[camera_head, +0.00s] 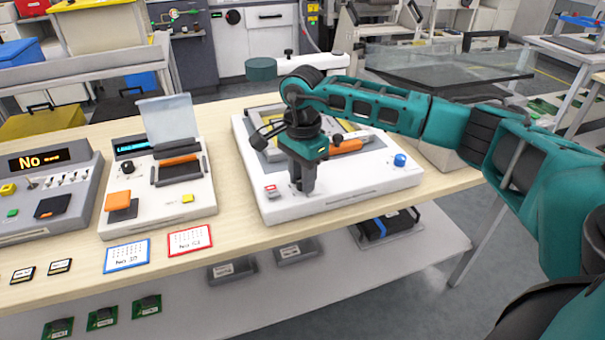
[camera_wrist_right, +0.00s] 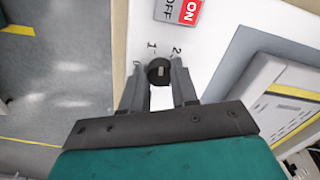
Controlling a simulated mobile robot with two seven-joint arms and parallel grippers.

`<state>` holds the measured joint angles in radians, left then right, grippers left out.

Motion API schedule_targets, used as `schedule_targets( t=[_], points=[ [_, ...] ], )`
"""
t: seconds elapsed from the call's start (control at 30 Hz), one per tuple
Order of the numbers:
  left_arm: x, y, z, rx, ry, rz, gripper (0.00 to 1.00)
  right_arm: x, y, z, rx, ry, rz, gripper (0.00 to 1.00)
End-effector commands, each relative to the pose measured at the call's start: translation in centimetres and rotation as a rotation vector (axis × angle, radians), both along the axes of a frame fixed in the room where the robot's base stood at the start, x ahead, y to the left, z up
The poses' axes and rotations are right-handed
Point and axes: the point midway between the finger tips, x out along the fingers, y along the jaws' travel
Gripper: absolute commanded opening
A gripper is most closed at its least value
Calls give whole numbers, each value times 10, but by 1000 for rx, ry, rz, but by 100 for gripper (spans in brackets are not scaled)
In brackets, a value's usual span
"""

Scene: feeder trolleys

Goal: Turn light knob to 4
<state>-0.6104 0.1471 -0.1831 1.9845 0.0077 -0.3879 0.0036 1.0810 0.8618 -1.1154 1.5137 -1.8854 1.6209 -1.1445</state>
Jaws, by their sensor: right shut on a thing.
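The light knob (camera_wrist_right: 158,71) is a small round black knob with a pale mark, on the white panel of a device (camera_head: 390,180). I cannot tell which number the knob points to. My right gripper (camera_head: 304,188) points down over the front left part of the device, and in the wrist view its fingers (camera_wrist_right: 159,88) are shut on the knob, one on each side. In the head view the gripper hides the knob. My left gripper is not in view.
A red ON/OFF switch (camera_head: 271,191) sits just left of the gripper. A blue knob (camera_head: 400,160) and an orange handle (camera_head: 346,147) are on the same device. Another white device (camera_head: 185,205) stands left of it. A lower shelf (camera_head: 330,285) runs below the wooden table.

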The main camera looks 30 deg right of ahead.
Motion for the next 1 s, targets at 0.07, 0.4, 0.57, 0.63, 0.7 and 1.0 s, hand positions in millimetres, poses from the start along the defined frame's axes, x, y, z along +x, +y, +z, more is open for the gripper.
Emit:
schedule_targets(
  t=[0.07, 0.4, 0.57, 0.63, 0.7, 1.0],
  points=[
    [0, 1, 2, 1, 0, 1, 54, 1, -1, 2, -1, -2, -73, 0],
    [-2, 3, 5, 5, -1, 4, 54, 1, -1, 2, -1, -2, -396, 0],
    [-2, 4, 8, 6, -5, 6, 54, 1, -1, 2, -1, -2, -548, 0],
    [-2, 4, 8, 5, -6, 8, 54, 1, -1, 2, -1, -2, -615, 0],
    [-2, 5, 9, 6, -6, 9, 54, 1, -1, 2, -1, -3, -681, 0],
    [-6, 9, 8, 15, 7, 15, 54, 1, -1, 2, -1, -2, -967, 0]
  ],
)
